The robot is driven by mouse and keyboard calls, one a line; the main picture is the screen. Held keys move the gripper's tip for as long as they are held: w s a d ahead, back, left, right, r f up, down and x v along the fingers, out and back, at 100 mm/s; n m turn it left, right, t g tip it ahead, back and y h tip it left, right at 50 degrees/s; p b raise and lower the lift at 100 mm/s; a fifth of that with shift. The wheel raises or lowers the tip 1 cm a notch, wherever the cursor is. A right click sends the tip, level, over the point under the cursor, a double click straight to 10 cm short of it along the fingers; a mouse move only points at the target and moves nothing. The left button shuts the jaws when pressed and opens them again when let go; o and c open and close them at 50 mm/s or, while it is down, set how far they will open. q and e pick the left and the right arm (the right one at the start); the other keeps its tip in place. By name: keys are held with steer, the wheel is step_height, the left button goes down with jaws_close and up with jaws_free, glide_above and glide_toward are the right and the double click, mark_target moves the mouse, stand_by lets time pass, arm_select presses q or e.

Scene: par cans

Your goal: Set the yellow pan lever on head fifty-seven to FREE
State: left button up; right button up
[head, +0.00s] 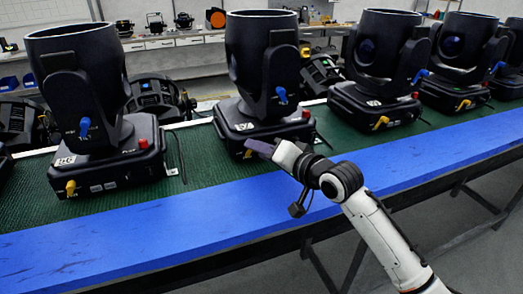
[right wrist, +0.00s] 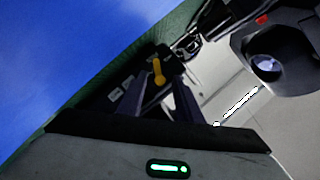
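Head fifty-seven (head: 262,60) is the black moving head in the middle of the head view, with its number on the base. Its yellow pan lever (head: 248,154) shows only in part at the base's front, beside my right gripper (head: 258,147). In the right wrist view the yellow lever (right wrist: 158,72) stands up between and just beyond the fingertips of my right gripper (right wrist: 163,88). The fingers look apart, one on each side of the lever; I cannot tell whether either touches it. The lever's markings are not readable. My left gripper is not in view.
Head 56 (head: 85,90) stands to the left and head 58 (head: 375,70) to the right, each with blue and yellow levers. A blue tilt lever (head: 281,95) sits higher on head fifty-seven. The blue bench edge (head: 170,226) in front is clear.

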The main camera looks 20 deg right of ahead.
mark_target(242, 150)
jaws_close()
steer(key=n, duration=0.1)
steer(key=a+n+h, duration=0.1)
steer(key=shift+a+r+n, duration=0.15)
steer(key=shift+r+n, duration=0.15)
steer(key=shift+a+n+g+h, duration=0.3)
steer(key=shift+a+n+h, duration=0.15)
steer(key=shift+n+h, duration=0.4)
steer(key=shift+a+n+h, duration=0.45)
steer(key=shift+n+h, duration=0.1)
steer(key=shift+n, duration=0.3)
steer(key=shift+s+a+f+n+h, duration=0.15)
steer(key=shift+a+n+h, duration=0.35)
steer(key=shift+n+h, duration=0.5)
steer(key=shift+f, duration=0.1)
